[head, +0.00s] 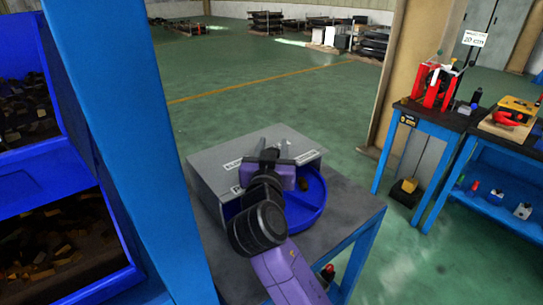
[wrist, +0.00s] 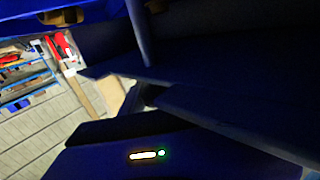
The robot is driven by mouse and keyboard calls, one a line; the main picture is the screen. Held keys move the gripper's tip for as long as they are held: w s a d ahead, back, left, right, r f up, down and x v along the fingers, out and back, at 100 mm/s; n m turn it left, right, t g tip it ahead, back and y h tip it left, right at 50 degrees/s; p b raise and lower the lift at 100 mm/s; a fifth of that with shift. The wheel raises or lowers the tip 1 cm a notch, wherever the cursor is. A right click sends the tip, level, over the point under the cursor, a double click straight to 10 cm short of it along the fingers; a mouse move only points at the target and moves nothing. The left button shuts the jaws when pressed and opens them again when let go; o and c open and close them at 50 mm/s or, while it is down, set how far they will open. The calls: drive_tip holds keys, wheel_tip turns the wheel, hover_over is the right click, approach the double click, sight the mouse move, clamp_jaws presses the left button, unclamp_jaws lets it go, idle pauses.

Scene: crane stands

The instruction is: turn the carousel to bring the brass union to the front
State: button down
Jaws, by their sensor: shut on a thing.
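The carousel (head: 318,212) is a round blue tray, partly under a grey housing (head: 215,165) on a small table. Its open part shows at the front right. A small brass-brown piece (head: 303,184) lies in it just right of my gripper; I cannot tell if it is the brass union. My gripper (head: 273,148) reaches over the housing and tray and hides much of both. In the dark wrist view, a thin blue post (wrist: 138,30) stands at my fingers (wrist: 150,88), which are shut on it. A brownish piece (wrist: 62,17) sits on blue at the top left.
The grey tabletop (head: 352,207) is clear to the right of the carousel. A blue upright (head: 130,130) and blue bins of parts (head: 60,240) stand close on the left. Blue benches (head: 440,125) with red and yellow devices stand at the right. Green floor lies beyond.

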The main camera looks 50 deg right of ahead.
drive_tip(key=shift+f+m+g+h+b, duration=0.1)
drive_tip(key=shift+m+g+h+b, duration=0.3)
drive_tip(key=shift+m+g+b, duration=0.15)
drive_tip(key=shift+s+d+m+g+h+b, duration=0.15)
drive_tip(key=shift+m+g+h+b, duration=0.2)
drive_tip(key=shift+g, duration=0.3)
drive_tip(key=c, duration=0.9)
unclamp_jaws()
drive_tip(key=shift+t+p, duration=0.3)
